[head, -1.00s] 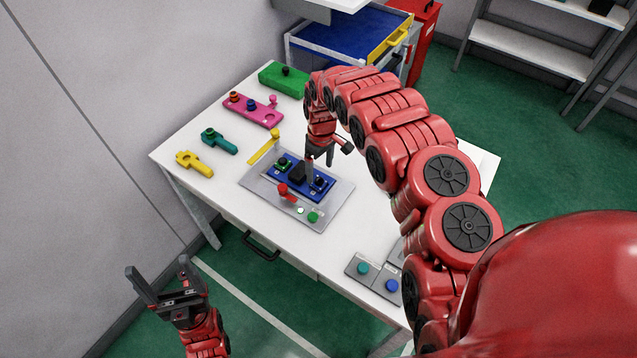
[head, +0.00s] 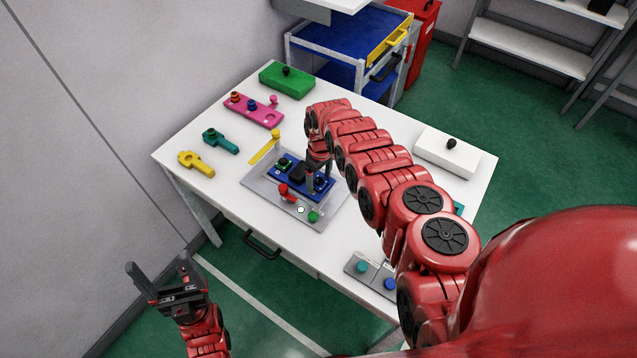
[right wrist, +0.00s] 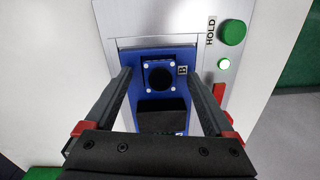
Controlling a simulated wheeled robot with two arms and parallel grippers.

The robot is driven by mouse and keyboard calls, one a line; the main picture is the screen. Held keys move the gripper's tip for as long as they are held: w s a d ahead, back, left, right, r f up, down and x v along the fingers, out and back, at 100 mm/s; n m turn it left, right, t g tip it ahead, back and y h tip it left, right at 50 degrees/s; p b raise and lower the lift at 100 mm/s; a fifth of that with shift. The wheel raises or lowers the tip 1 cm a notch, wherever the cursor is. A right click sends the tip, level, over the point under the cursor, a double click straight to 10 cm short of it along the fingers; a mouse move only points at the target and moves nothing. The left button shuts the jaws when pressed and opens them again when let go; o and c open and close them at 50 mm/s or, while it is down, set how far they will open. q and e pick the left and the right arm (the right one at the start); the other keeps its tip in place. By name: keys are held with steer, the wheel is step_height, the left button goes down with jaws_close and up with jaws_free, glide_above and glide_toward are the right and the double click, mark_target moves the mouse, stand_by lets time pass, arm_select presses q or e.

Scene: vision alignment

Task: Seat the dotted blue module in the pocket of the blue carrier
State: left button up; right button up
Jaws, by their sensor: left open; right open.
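The blue carrier (head: 325,194) lies on a grey fixture plate (head: 258,188) on the white table; its blue surface also shows in the right wrist view (right wrist: 151,105). The dotted blue module (right wrist: 174,66) has white corner dots and a round black knob, beside a "B" label. It sits at the carrier's end; I cannot tell whether it is fully seated. My right gripper (right wrist: 160,78) is open, its fingers on either side of the module with gaps. It partly hides the carrier in the head view. My left gripper (head: 158,264) is open and empty above the floor.
A black block (head: 298,174) and a green module (head: 283,163) sit on the carrier. A red lever (head: 283,189) and green HOLD button (right wrist: 232,32) are close by. Yellow, teal, pink and green parts stand at the table's left and back; a white box (head: 447,152) stands right.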

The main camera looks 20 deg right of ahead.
jaws_close()
stand_by(0.4)
steer(key=shift+r, duration=0.1)
